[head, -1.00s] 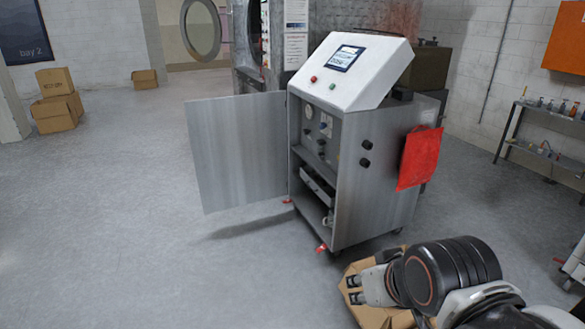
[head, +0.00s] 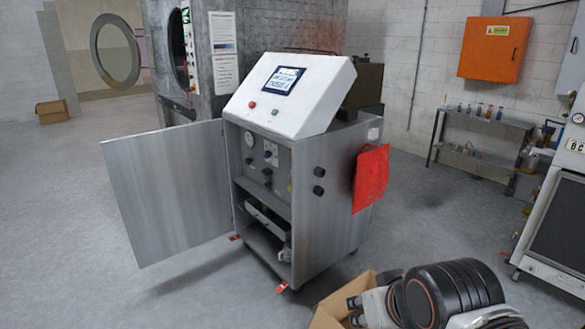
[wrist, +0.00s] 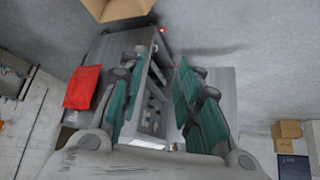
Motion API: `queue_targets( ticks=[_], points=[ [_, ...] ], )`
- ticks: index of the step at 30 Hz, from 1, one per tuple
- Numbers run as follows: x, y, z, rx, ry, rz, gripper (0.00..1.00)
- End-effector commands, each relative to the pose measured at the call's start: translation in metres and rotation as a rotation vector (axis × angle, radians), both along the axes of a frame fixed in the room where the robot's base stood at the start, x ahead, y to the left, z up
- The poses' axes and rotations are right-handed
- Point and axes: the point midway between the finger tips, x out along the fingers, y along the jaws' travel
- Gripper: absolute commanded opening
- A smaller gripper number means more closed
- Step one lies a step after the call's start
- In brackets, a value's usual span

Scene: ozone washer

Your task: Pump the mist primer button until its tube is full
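A grey metal cabinet on wheels (head: 330,215) stands in the middle of the head view, with a white sloped console (head: 290,95) and a screen on top. Its door (head: 168,185) is swung open to the left. Inside are a round gauge (head: 249,139) and several dark knobs on an inner panel (head: 270,150). The mist primer button and its tube are too small to tell apart. My gripper (head: 356,310) is low at the bottom of the head view, in front of the cabinet and apart from it. In the wrist view my gripper (wrist: 160,95) has its fingers spread, with nothing between them.
An open cardboard box (head: 328,312) lies on the floor beside my gripper. A red cloth or bag (head: 371,178) hangs on the cabinet's right side. A white machine (head: 555,200) stands at the far right.

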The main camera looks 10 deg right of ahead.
Motion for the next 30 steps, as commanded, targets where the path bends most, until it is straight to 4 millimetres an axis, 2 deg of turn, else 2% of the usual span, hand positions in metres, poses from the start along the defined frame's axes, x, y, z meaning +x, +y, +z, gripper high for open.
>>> queue_targets(
  ticks=[1,5,6,30],
  points=[
    [0.0,0.0,0.0,0.0,0.0,0.0,0.31],
    [0.0001,0.0,0.0001,0.0,0.0,0.0,0.02],
    [0.0001,0.0,0.0001,0.0,0.0,0.0,0.0],
    [0.0001,0.0,0.0001,0.0,0.0,0.0,0.0]
  ],
)
